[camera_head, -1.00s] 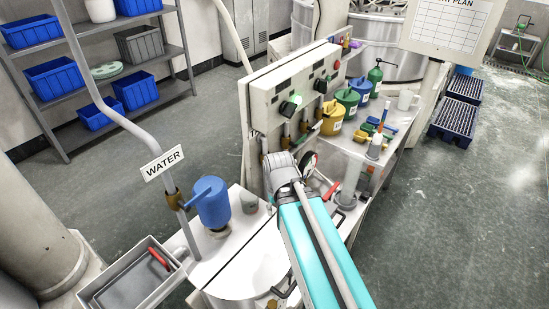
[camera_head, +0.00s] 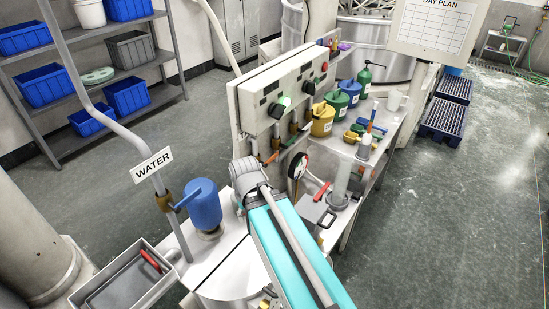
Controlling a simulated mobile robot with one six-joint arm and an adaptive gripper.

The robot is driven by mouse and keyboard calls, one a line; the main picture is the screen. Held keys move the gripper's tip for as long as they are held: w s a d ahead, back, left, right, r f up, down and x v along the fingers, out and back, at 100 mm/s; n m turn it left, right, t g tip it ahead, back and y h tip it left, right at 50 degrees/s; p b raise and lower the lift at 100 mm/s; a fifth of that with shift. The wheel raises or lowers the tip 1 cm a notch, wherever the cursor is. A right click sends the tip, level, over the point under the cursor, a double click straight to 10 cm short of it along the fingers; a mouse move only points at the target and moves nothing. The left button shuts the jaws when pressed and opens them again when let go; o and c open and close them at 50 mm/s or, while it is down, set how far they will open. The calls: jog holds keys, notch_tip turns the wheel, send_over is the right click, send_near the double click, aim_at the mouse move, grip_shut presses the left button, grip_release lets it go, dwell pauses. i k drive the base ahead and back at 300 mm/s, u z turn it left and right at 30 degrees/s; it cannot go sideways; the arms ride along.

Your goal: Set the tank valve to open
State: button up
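A brass valve body (camera_head: 164,202) with a blue lever (camera_head: 186,199) sits on the pale pipe by the WATER sign (camera_head: 152,165). The lever points out toward a blue canister (camera_head: 203,205). A red handle (camera_head: 321,192) shows beside the grey fittings right of my arm. A pale round tank top (camera_head: 228,290) is partly covered by my teal arm; a small yellow and black part (camera_head: 268,303) shows at its lower edge. I cannot tell which of these is the tank valve. My gripper is hidden behind my arm or outside the picture.
A control panel (camera_head: 285,90) stands behind my arm. A bench to the right holds yellow (camera_head: 322,119), green (camera_head: 337,104) and blue (camera_head: 348,92) cans. A grey tray (camera_head: 128,285) with a red-handled tool is at lower left.

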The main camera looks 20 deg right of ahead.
aim_at(265, 164)
jog(key=z, duration=0.05)
jog(key=k, duration=1.05)
jog(key=z, duration=0.75)
jog(key=i, duration=1)
jog(key=u, duration=0.05)
